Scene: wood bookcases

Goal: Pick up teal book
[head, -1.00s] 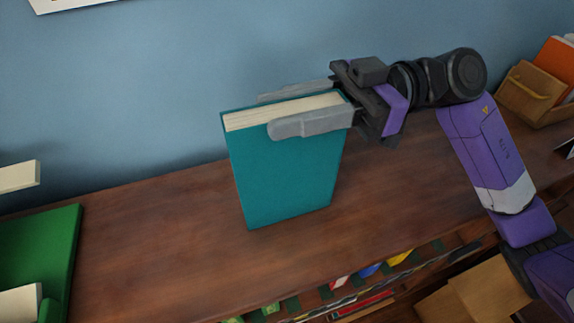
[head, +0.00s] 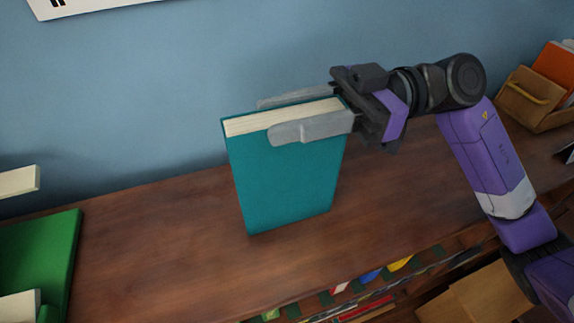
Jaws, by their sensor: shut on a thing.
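The teal book (head: 287,185) stands upright on the wooden bookcase top, near the middle of the head view. Its cream page edges face up. My gripper (head: 300,112) reaches in from the right at the book's upper edge, with one finger across the front cover and the other behind the book. It is shut on the teal book. The far finger is partly hidden by the book. I cannot tell whether the book's lower edge touches the wood or is just above it.
The brown bookcase top (head: 150,230) is clear around the book. A green object (head: 45,250) lies at the left edge. A wooden box (head: 530,98) with an orange item (head: 560,68) stands at the far right. Several colourful books fill the shelf below. A blue wall rises behind.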

